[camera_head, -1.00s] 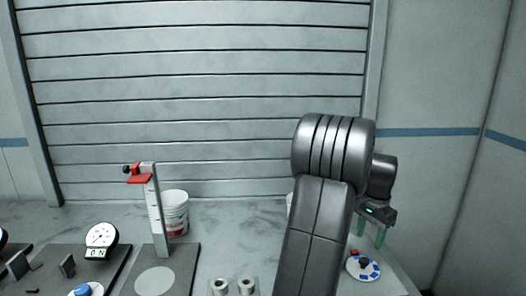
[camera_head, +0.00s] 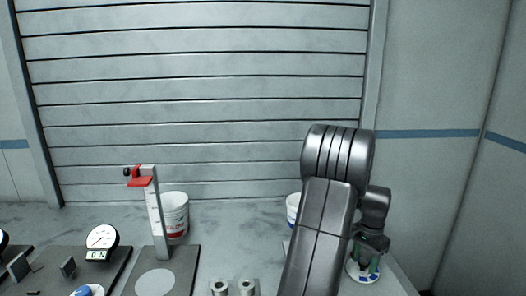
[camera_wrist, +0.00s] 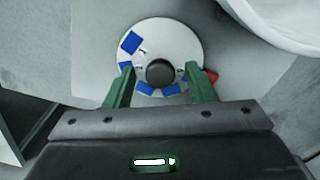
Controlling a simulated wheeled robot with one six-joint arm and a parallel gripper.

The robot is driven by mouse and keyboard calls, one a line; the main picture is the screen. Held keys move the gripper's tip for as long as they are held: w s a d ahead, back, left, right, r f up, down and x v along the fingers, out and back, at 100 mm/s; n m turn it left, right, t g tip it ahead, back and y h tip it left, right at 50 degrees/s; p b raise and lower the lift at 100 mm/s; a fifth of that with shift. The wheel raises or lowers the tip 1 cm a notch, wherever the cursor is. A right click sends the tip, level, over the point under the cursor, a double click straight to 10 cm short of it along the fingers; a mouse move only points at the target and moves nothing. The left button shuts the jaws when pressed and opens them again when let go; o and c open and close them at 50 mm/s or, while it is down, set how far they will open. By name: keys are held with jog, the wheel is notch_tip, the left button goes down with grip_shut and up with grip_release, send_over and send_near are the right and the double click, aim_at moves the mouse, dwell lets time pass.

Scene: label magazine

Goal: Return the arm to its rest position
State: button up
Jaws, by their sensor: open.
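My arm reaches up and over on the right of the head view, with my gripper (camera_head: 367,268) low over a round white disc (camera_head: 357,277). In the wrist view the disc (camera_wrist: 180,36) has several blue labels around its face and a dark round knob (camera_wrist: 160,72) in its middle. My gripper's green fingers (camera_wrist: 158,74) are open, one on each side of the knob. Nothing is seen gripped. Whether the fingers touch the disc cannot be told. The gripper hides the disc's near edge.
A red piece (camera_wrist: 211,77) sits at the disc's right edge. A white bucket (camera_head: 292,208) stands behind my arm, another (camera_head: 174,214) behind a height gauge (camera_head: 155,215). A dial gauge (camera_head: 101,238) and two metal rings (camera_head: 233,287) are on the bench to the left.

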jog(key=n, duration=0.5)
jog(key=shift+r, duration=0.2)
jog(key=n+p, duration=0.1)
jog(key=n, duration=0.3)
jog(key=shift+n, duration=0.3)
jog(key=n+p, duration=0.1)
jog(key=n, duration=0.4)
jog(key=shift+n+p, duration=1)
jog(key=shift+n, duration=1.5)
